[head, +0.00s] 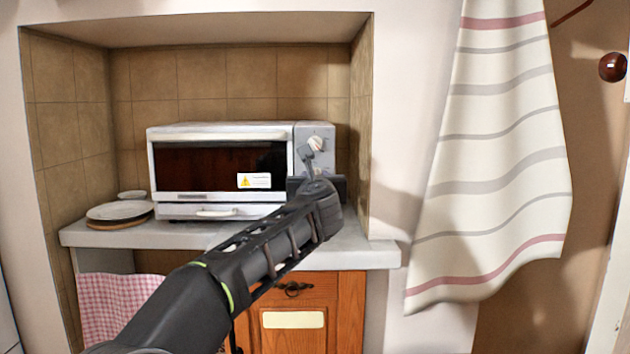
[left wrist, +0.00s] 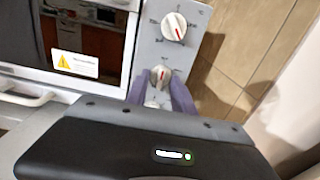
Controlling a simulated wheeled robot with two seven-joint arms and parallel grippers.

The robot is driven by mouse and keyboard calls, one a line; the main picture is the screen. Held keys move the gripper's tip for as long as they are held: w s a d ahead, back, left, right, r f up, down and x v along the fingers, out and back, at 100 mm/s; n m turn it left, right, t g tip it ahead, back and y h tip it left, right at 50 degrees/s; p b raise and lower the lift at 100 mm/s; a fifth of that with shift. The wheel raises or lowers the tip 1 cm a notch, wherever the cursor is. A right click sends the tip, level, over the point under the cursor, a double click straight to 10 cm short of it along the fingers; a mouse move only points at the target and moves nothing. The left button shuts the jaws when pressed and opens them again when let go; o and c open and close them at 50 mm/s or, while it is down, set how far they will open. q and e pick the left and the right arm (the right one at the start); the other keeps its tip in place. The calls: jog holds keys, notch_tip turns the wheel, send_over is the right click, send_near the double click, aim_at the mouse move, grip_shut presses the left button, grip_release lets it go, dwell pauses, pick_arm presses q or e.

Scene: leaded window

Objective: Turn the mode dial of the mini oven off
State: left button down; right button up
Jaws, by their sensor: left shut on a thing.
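The mini oven (head: 220,128) is white with a dark glass door and stands on the counter in a tiled niche. Its grey control panel (left wrist: 196,14) is on the right side and carries white dials in a column. The top dial (left wrist: 174,26) is clear of my fingers. My left gripper (left wrist: 160,84) is shut on the middle dial (left wrist: 161,74), one finger on each side. A lower dial (left wrist: 152,103) shows partly between the fingers. The dial labels are too small to read, so I cannot tell which one is the mode dial. My right gripper is not in view.
A plate stack (head: 120,210) and a small bowl (head: 132,194) sit left of the oven on the counter (head: 375,252). A striped towel (head: 500,150) hangs at the right. A wooden cabinet (head: 350,310) is below the counter.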

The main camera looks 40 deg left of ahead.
pick_arm(q)
jog(key=c, duration=1.1)
grip_release()
jog(key=v, duration=0.7)
jog(key=shift+s+d, duration=0.25)
jog(key=shift+s, duration=0.05)
jog(key=shift+f, duration=0.1)
